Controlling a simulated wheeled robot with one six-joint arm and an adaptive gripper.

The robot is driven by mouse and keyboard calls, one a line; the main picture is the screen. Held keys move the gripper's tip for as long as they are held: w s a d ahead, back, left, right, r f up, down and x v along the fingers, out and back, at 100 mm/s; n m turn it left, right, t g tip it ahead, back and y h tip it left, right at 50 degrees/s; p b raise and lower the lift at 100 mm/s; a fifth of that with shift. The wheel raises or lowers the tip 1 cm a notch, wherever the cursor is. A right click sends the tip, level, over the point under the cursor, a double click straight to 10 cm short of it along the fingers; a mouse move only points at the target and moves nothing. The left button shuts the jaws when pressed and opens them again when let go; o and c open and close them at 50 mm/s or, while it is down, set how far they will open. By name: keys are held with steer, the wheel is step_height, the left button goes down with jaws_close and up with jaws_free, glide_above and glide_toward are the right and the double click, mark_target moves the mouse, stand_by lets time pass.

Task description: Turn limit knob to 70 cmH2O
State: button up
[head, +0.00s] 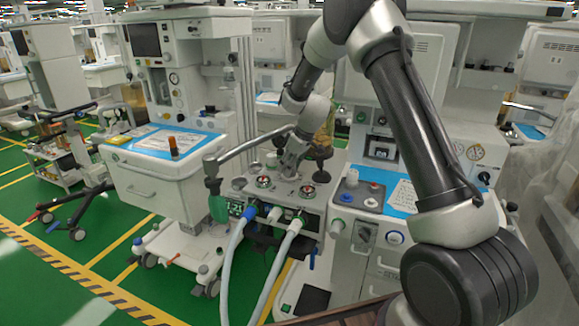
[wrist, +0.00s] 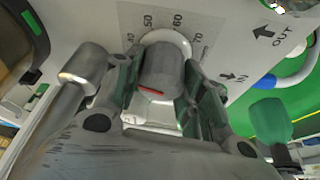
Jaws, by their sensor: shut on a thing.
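The limit knob (wrist: 163,75) is a grey cylinder with a short red mark on it, in the middle of the wrist view. A white ring (wrist: 172,38) surrounds its base. The printed scale (wrist: 163,18) behind it shows 40, 50, 60 and 70 in an arc. I cannot tell which number the knob points to. My gripper (wrist: 163,84) has its dark fingers closed on both sides of the knob. In the head view my gripper (head: 291,158) reaches down to the top of the middle cart's absorber block, and the knob is hidden there.
A pale metal arm (wrist: 83,70) with a rounded end stands close left of my gripper in the wrist view. A green bag (wrist: 270,120) hangs at the right. White hoses (head: 270,270) run down from the block. A white drawer cart (head: 150,185) stands to the left.

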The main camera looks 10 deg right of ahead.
steer(key=m+h, duration=0.1)
steer(key=m, duration=0.2)
steer(key=m+t+h, duration=0.1)
steer(key=m, duration=0.2)
steer(key=m+h, duration=0.1)
steer(key=m, duration=0.3)
steer(key=shift+h, duration=0.3)
steer(key=shift+m+h, duration=0.7)
steer(key=shift+m, duration=1.1)
steer(key=o, duration=1)
